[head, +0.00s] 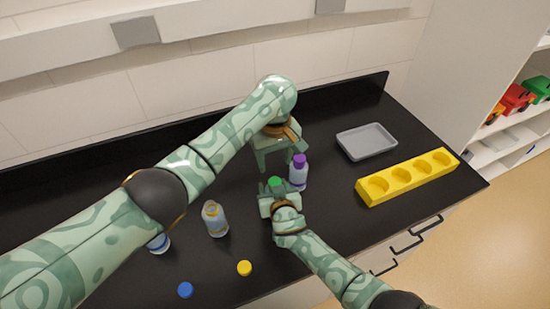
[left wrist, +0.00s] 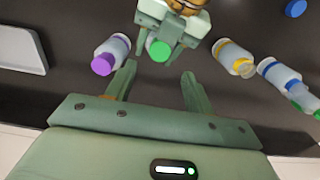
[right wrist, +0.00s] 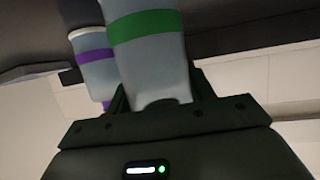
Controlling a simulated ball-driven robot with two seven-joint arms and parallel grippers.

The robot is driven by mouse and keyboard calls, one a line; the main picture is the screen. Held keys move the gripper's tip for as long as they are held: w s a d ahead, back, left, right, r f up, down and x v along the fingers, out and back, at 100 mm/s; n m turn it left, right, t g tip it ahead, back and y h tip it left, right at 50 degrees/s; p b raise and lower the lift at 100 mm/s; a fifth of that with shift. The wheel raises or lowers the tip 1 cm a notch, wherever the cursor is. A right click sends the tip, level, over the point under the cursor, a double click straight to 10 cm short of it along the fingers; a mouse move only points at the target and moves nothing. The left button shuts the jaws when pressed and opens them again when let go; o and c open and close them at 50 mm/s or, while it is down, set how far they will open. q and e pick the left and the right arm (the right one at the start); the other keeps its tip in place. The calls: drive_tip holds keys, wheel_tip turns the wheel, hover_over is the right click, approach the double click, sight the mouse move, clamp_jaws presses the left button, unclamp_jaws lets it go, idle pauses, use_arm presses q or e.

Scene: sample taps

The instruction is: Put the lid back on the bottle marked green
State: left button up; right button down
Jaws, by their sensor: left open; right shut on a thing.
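The bottle marked green (right wrist: 150,60) has a green band and stands between the fingers of my right gripper (head: 274,195), which is shut on it. A green lid (head: 274,182) shows at its top in the head view and as a green disc (left wrist: 160,50) in the left wrist view. The right wrist view hides the lid, so I cannot tell how firmly it sits. My left gripper (left wrist: 152,82) is open and empty. It hangs just behind and above the bottle, in the head view (head: 278,158), apart from the lid.
A purple-capped bottle (head: 298,176) stands close to the right of the grippers. An open yellow-marked bottle (head: 215,220) and a blue-marked bottle (head: 159,244) stand left. Loose yellow (head: 245,268) and blue (head: 185,290) lids lie in front. A grey tray (head: 367,141) and yellow rack (head: 370,195) are right.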

sight(275, 182)
use_arm(q)
drive_tip(key=shift+f, duration=4)
drive_tip(key=c, duration=1)
drive_tip(key=m, duration=0.6)
drive_tip(key=shift+m, duration=0.3)
drive_tip(key=shift+c, duration=0.2)
drive_tip(key=o, duration=1.1)
drive_tip(key=shift+c, duration=0.2)
